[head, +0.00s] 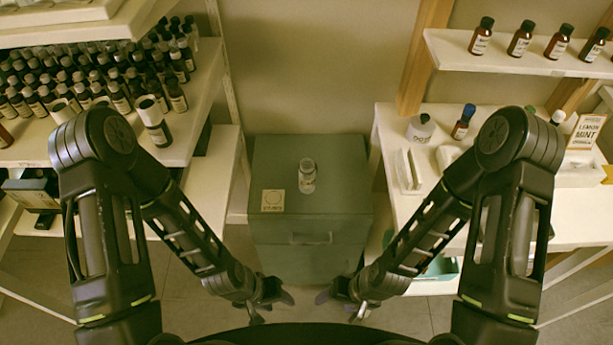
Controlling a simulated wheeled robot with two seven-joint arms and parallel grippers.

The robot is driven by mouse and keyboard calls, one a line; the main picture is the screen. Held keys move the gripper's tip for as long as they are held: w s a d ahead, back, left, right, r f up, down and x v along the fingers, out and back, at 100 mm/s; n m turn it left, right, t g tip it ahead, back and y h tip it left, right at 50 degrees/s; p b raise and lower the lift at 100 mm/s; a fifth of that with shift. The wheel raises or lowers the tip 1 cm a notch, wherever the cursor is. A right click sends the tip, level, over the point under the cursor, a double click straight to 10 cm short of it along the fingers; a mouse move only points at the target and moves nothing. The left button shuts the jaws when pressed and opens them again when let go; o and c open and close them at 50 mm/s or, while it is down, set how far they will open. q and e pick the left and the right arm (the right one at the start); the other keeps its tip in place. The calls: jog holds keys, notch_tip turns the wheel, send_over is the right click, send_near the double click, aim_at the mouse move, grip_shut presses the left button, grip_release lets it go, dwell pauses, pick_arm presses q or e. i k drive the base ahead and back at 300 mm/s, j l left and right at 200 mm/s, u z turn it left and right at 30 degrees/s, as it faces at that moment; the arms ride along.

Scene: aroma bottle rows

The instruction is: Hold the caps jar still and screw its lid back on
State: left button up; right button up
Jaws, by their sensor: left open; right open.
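A small clear jar (307,178) stands upright on top of the green-grey cabinet (340,197), near the middle of the view. Its top looks pale; I cannot tell whether a lid sits on it. A small pale square card (273,201) with a round mark and printing lies on the cabinet to the left of the jar. I cannot make out a separate lid. My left gripper (271,307) is open and empty, nearer to me than the cabinet and apart from the jar. My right gripper (342,305) is open and empty, to its right, also apart from the jar.
Shelves on the left hold several rows of dark bottles (95,75). Brown bottles line the shelf (500,58) above. The cabinet top is mostly clear.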

aim_at(306, 170)
jog(key=u, duration=1.7)
jog(key=k+l, duration=0.65)
jog(key=i+l, duration=0.1)
jog(key=i, duration=0.4)
